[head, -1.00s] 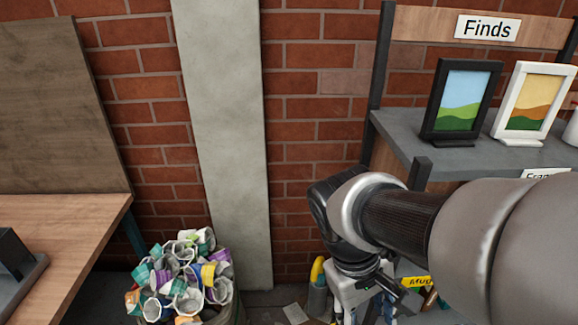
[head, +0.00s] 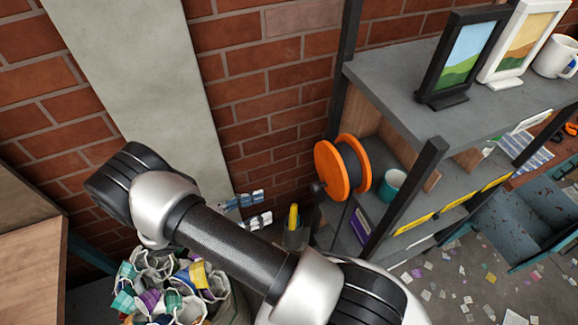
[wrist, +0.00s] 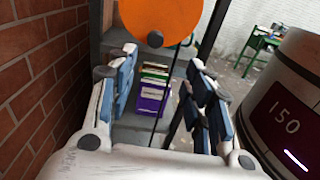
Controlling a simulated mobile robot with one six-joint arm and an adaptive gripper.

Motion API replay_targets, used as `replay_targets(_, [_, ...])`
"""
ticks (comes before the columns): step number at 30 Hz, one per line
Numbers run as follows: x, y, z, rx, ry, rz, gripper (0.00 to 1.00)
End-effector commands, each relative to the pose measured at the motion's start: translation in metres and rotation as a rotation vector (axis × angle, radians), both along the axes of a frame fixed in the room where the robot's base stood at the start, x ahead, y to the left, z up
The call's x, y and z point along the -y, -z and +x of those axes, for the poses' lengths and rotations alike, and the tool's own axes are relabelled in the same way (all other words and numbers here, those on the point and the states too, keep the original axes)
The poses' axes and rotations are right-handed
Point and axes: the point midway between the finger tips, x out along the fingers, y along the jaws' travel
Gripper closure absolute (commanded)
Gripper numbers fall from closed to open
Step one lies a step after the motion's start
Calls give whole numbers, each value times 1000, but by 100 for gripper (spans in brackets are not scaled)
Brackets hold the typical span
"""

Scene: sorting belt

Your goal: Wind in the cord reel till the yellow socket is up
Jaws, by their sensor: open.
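The cord reel (head: 343,167) has orange discs and a dark core, and sits at the left end of the shelf unit below the top board. A small dark knob is on its near face. In the wrist view an orange disc (wrist: 160,14) with the dark knob fills the top, cut off by the edge. A thin black cord (wrist: 160,105) hangs below it. My gripper (head: 248,210) is open, left of and below the reel. In the wrist view my gripper (wrist: 163,92) has its fingers apart with nothing between them. I cannot identify the yellow socket.
A container with a yellow item (head: 293,217) stands below the reel. Purple and green boxes (wrist: 150,95) sit past my fingers. A teal mug (head: 391,184) is right of the reel. The shelf post (head: 402,197) and brick wall flank this space. A cup-filled bin (head: 215,312) is at lower left.

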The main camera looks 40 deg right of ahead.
Motion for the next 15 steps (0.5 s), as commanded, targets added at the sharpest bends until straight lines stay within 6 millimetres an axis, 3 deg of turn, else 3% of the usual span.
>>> replay_targets(8, [15,6,-4,-29,-24,-32,53])
replay_targets(15, [62,6,-16,-30,-20,-30,53])
